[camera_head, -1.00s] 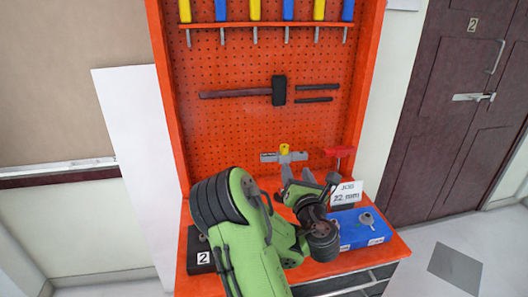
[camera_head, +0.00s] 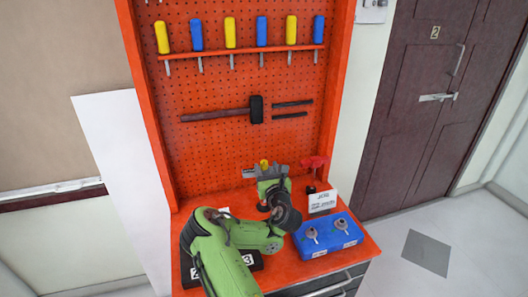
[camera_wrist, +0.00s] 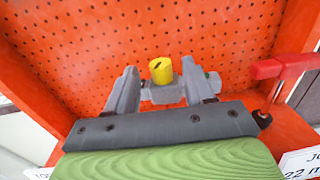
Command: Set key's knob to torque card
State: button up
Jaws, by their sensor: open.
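A grey key with a yellow knob (camera_head: 264,162) stands at the back of the orange bench, before the pegboard. In the wrist view the yellow knob (camera_wrist: 160,70) bears a dark mark, and a grey bar of the key shows below it. My gripper (camera_wrist: 160,80) is open, with one grey finger on either side of the knob in the picture; I cannot tell whether they touch it. The head view shows my gripper (camera_head: 268,182) just in front of the key, partly hiding it. The white card (camera_head: 322,201) stands to the right; its corner (camera_wrist: 302,164) shows "JO" and "22 m".
A blue box (camera_head: 335,247) with two round grey pieces is at the front right. A red-handled tool (camera_head: 314,162) stands right of the key. A black block (camera_head: 252,261) sits beside my arm. Yellow and blue screwdrivers and a hammer (camera_head: 257,109) hang on the pegboard (camera_head: 215,90).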

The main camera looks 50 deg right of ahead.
aim_at(265, 164)
jog(key=p+x, duration=0.3)
jog(key=p, duration=0.2)
jog(key=shift+w+r, duration=0.1)
jog(key=shift+r, duration=0.05)
jog(key=shift+w+d+f+p, duration=0.25)
jog(key=shift+w+d+p, duration=0.05)
jog(key=shift+w, duration=0.1)
